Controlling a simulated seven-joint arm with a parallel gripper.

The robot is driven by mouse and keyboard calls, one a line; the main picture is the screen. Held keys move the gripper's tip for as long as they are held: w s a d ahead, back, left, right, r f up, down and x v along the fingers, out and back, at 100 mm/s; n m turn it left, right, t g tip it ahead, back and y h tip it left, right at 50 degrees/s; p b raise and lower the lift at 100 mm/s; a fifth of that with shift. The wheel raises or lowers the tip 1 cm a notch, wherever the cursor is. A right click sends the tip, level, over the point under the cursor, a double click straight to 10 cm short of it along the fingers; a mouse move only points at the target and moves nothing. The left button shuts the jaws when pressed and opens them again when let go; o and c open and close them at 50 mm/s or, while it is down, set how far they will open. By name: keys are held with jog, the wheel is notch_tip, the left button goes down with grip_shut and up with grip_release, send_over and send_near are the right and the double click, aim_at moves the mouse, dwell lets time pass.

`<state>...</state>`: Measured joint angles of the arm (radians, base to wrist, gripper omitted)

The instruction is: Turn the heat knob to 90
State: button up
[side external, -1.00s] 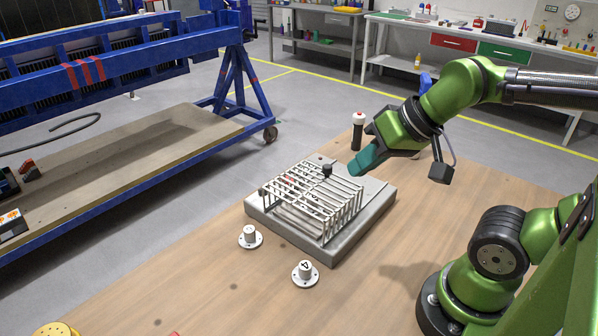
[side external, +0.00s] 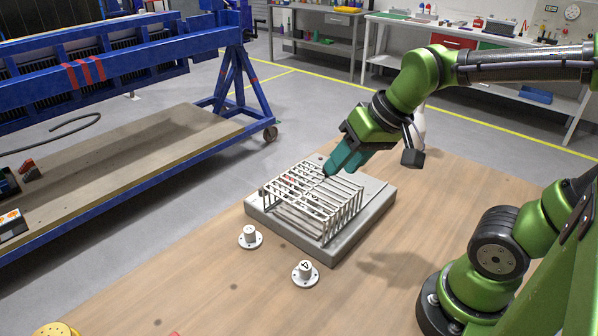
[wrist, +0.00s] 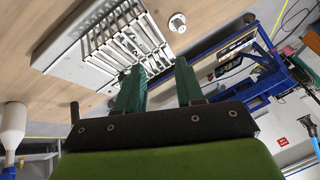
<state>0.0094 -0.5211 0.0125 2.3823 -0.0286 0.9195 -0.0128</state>
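Two small white knobs on round flanges stand on the wooden table: a plain one (side external: 249,237) and one with a dark mark on top (side external: 305,271). I cannot tell which is the heat knob. One white knob also shows in the wrist view (wrist: 177,22). My gripper (side external: 331,170) has teal fingers pointing down at the back of a grey slab (side external: 376,213) that carries a metal wire rack (side external: 327,222). In the wrist view my gripper (wrist: 157,66) has its fingers apart. The small black knob seen earlier at the rack's back is hidden behind the fingers.
A white bottle-like object (side external: 418,128) stands behind my arm; it also shows in the wrist view (wrist: 14,120). A blue-framed bench (side external: 150,150) stands off to the left. The front of the table is mostly clear.

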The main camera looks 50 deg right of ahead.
jog(key=w+d+f+n+g+h, duration=0.2)
jog(key=w+n+g, duration=0.4)
jog(key=w+n, duration=1.7)
jog(key=shift+m, duration=0.6)
jog(key=f, duration=0.5)
jog(key=w+f, duration=0.1)
jog(key=f, duration=1)
jog(key=shift+w+d+f, duration=0.1)
jog(key=shift+w+d, duration=0.05)
jog(key=shift+w, duration=0.05)
jog(key=shift+c, duration=0.3)
grip_shut()
